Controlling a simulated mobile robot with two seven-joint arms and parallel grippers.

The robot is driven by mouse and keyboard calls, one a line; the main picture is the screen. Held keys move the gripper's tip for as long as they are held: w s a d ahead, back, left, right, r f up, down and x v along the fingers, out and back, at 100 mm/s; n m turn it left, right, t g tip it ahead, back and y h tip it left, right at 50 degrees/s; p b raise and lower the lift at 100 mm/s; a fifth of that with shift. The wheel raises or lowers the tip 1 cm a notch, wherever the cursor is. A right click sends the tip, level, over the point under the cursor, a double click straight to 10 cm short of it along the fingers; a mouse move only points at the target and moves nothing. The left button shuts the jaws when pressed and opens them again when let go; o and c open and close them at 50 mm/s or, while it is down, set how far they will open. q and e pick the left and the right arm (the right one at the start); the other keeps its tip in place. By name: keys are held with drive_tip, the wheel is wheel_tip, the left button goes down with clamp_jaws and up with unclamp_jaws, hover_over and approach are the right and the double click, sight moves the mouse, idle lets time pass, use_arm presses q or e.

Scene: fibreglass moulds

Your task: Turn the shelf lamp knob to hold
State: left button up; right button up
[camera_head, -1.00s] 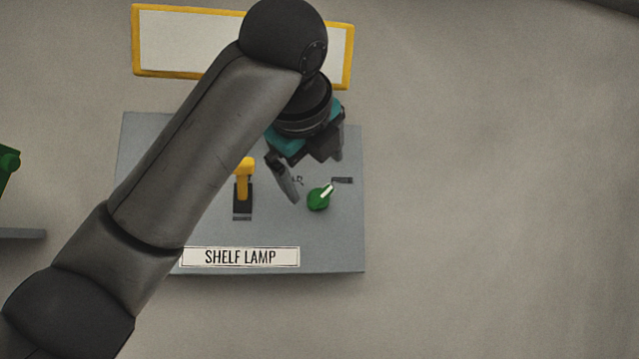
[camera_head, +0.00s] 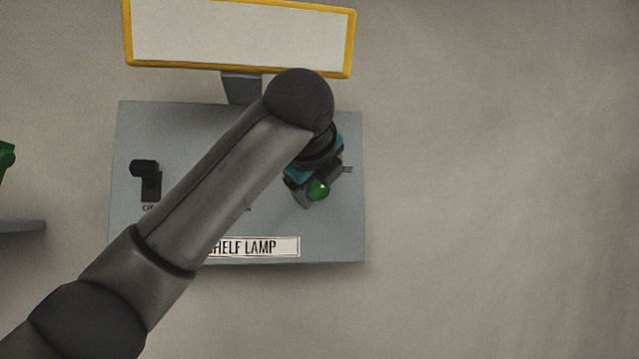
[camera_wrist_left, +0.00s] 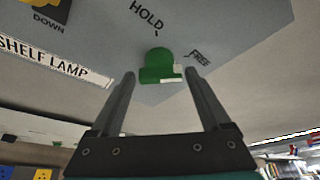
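The green shelf lamp knob (camera_head: 318,190) sits at the right of the grey panel (camera_head: 340,225). In the left wrist view the knob (camera_wrist_left: 156,62) shows between the fingertips, with a white mark on its right side, toward the FREE label (camera_wrist_left: 200,55). The HOLD label (camera_wrist_left: 147,15) is above the knob there. My left gripper (camera_head: 306,192) is at the knob and partly hides it. In the wrist view the left gripper (camera_wrist_left: 160,74) is open, with a finger on each side of the knob and visible gaps. My right gripper is not in view.
The SHELF LAMP plate (camera_head: 255,246) is partly behind my left arm. A black switch (camera_head: 147,172) is at the panel's left. A yellow-framed white board (camera_head: 240,35) is above the panel. A green object (camera_head: 6,157) is at the far left. The wall at right is bare.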

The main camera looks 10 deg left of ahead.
use_arm(q)
drive_tip(key=c, duration=1)
drive_tip(key=shift+c, duration=0.2)
drive_tip(key=shift+f, duration=0.1)
drive_tip(key=n+b, duration=0.1)
drive_tip(key=n+t+h+b, duration=0.1)
drive_tip(key=n, duration=0.1)
drive_tip(key=shift+f+b, duration=0.25)
drive_tip(key=shift+b, duration=0.15)
drive_tip(key=n+t+b, duration=0.1)
drive_tip(key=n, duration=0.1)
drive_tip(key=n+t+b, duration=0.1)
drive_tip(key=n+b, duration=0.1)
drive_tip(key=shift+f+n+h+b, duration=0.2)
drive_tip(key=shift+n+h+b, duration=0.1)
drive_tip(key=shift+n, duration=0.1)
drive_tip(key=n+t+b, duration=0.1)
drive_tip(key=n, duration=0.1)
drive_tip(key=n+t+y+b, duration=0.1)
drive_tip(key=n+b, duration=0.1)
drive_tip(key=n, duration=0.1)
drive_tip(key=shift+f, duration=0.15)
drive_tip(key=shift+n+t+y+b, duration=0.55)
drive_tip(key=shift+n+b, duration=0.25)
drive_tip(key=shift+n, duration=1.2)
drive_tip(key=shift+y, duration=0.25)
